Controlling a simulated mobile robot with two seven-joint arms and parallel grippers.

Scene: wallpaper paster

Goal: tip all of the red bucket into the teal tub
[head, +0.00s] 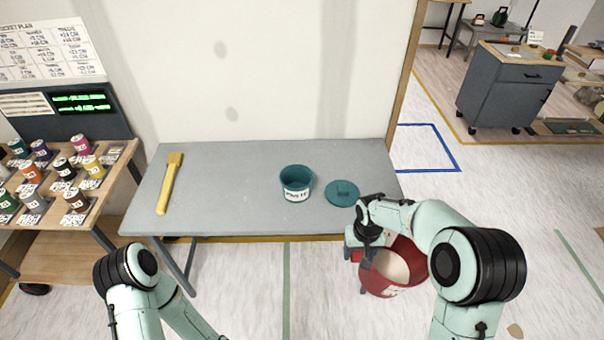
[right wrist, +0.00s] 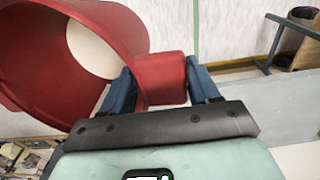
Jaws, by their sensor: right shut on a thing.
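The red bucket (head: 403,272) is in the air in front of the table's right end, with pale contents showing inside. My right gripper (head: 362,255) is shut on the bucket's red grip block. In the right wrist view the bucket (right wrist: 120,30) fills the upper left, and the block (right wrist: 165,78) sits between the blue fingers. The teal tub (head: 297,183) stands upright and open on the table, up and left of the bucket and apart from it. Its inside looks dark teal. My left arm is at the lower left; its gripper is not visible.
The grey table (head: 235,205) is mostly bare. A teal lid (head: 342,193) lies right of the tub, and a yellow brush-like tool (head: 169,183) lies at the left. A rack of paint pots (head: 80,185) stands further left. A wall rises behind the table.

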